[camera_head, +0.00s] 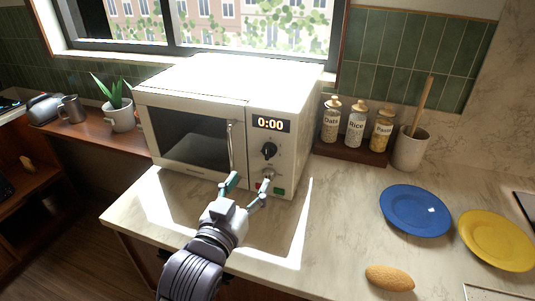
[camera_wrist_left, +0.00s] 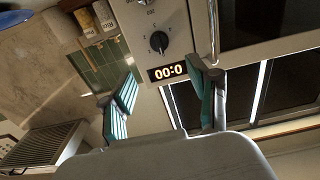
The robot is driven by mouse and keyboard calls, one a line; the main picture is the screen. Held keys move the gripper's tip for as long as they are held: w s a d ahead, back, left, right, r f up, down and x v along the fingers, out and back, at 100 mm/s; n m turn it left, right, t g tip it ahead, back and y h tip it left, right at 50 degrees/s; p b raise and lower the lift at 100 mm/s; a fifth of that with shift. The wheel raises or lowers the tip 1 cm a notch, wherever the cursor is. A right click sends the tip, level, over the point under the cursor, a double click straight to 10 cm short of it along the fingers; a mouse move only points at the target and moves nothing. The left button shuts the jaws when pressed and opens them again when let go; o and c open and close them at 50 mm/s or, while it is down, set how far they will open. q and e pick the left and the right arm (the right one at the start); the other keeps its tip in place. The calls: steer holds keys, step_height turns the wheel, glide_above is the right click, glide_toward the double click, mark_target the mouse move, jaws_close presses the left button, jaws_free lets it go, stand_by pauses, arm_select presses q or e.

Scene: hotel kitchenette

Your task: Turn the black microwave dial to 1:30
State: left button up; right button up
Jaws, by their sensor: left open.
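The white microwave (camera_head: 188,92) stands on the counter with its door shut. Its display (camera_head: 271,125) reads 0:00. The black dial (camera_head: 269,151) sits below the display, with a smaller light knob (camera_head: 267,174) under it. In the left wrist view the dial (camera_wrist_left: 159,42) and display (camera_wrist_left: 166,72) appear upside down, beyond the fingers. My left gripper (camera_head: 248,188) is open and empty in front of the lower control panel, below the black dial. In the left wrist view its green-padded fingers (camera_wrist_left: 163,100) are spread apart with nothing between them. My right gripper is in neither view.
Jars labelled Oats, Rice and Pasta (camera_head: 356,124) stand right of the microwave, beside a utensil crock (camera_head: 410,148). A blue plate (camera_head: 415,210), yellow plate (camera_head: 497,240) and bread roll (camera_head: 389,278) lie on the right counter. A potted plant (camera_head: 118,115) stands left.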

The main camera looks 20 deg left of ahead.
mark_target(266, 154)
arm_select(q)
steer(key=w+p, duration=0.1)
steer(key=w, duration=0.4)
steer(key=w+p, duration=0.1)
steer(key=w, duration=0.4)
steer(key=shift+w+d, duration=0.2)
steer(key=shift+w, duration=0.55)
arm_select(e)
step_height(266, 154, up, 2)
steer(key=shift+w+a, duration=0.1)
arm_select(q)
steer(key=shift+c, duration=0.5)
steer(key=shift+p, duration=0.3)
steer(key=c, duration=1)
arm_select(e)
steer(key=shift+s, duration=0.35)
